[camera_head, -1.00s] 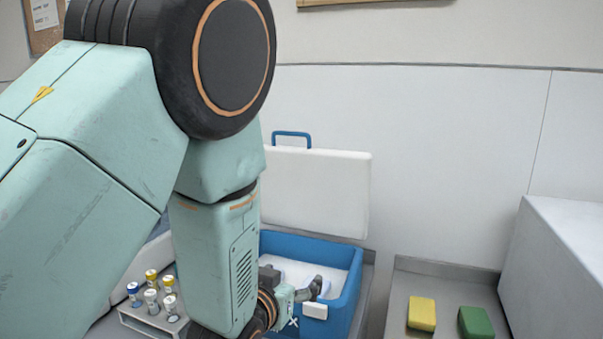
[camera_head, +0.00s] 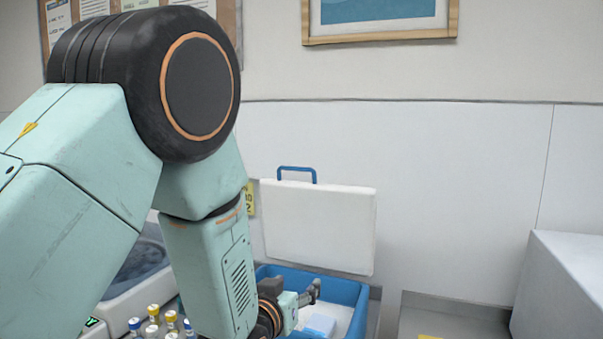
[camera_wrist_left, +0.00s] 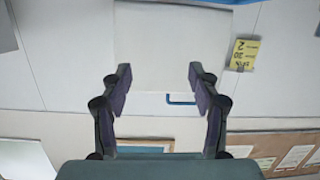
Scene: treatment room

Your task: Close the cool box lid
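The blue cool box (camera_head: 352,291) stands low in the middle of the head view, its front cut off by the frame. Its white lid (camera_head: 318,228) stands open and upright at the back, with a blue handle (camera_head: 297,169) on top. My left gripper (camera_head: 314,291) is in front of the lid, over the box opening. In the left wrist view my left gripper (camera_wrist_left: 159,92) is open and empty, its two fingers spread apart. The lid (camera_wrist_left: 170,45) and its blue handle (camera_wrist_left: 182,99) appear beyond them, upside down. My right gripper is not in view.
Several capped tubes (camera_head: 153,322) stand left of the box. A grey tray (camera_head: 452,320) lies to the right, beside a white block-shaped unit (camera_head: 570,285). The wall is close behind the lid. A yellow note (camera_wrist_left: 243,55) is on the wall.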

